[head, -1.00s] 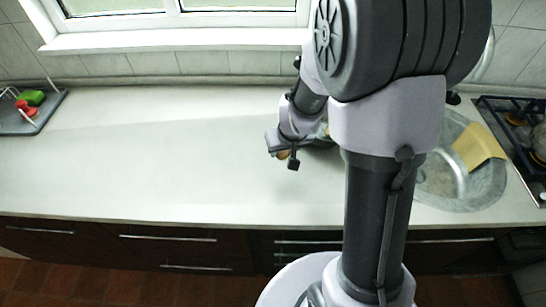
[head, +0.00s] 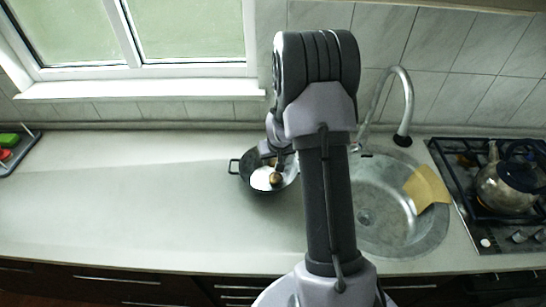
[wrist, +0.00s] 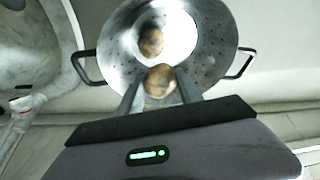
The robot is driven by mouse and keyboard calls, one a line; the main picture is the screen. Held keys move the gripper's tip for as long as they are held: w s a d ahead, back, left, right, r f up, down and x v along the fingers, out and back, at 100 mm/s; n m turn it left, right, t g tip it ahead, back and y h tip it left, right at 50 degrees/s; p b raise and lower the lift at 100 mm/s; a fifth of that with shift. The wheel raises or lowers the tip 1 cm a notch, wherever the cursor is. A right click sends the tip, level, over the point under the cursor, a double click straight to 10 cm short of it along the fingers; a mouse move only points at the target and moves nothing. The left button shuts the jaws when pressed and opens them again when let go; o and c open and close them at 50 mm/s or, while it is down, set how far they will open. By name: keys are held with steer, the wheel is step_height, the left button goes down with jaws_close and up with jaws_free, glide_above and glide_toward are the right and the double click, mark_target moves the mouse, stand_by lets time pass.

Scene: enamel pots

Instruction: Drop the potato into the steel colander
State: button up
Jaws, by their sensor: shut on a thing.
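The steel colander (head: 260,180) stands on the counter left of the sink, with dark side handles. In the wrist view it (wrist: 208,55) shows from above, shiny and full of small holes. My gripper (head: 278,165) is over the colander. It is shut on the brown potato (wrist: 160,82), which also shows in the head view (head: 275,178). In the wrist view a similar brown shape (wrist: 151,40) appears on the colander's inside; I cannot tell if it is a reflection. My arm hides part of the colander's right side in the head view.
The round sink (head: 385,220) with a tan cloth (head: 426,188) on its rim and a tall tap (head: 402,100) lies to the right. A stove (head: 470,165) with a kettle (head: 505,188) is beyond it. A grey tray (head: 22,155) sits far left. The counter between is clear.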

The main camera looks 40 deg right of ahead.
steer(key=shift+f, duration=0.55)
steer(key=shift+r, duration=0.15)
steer(key=o, duration=1.5)
steer(key=p+v, duration=0.4)
steer(key=v, duration=1.3)
steer(key=shift+s+r, duration=0.1)
steer(key=shift+r, duration=0.1)
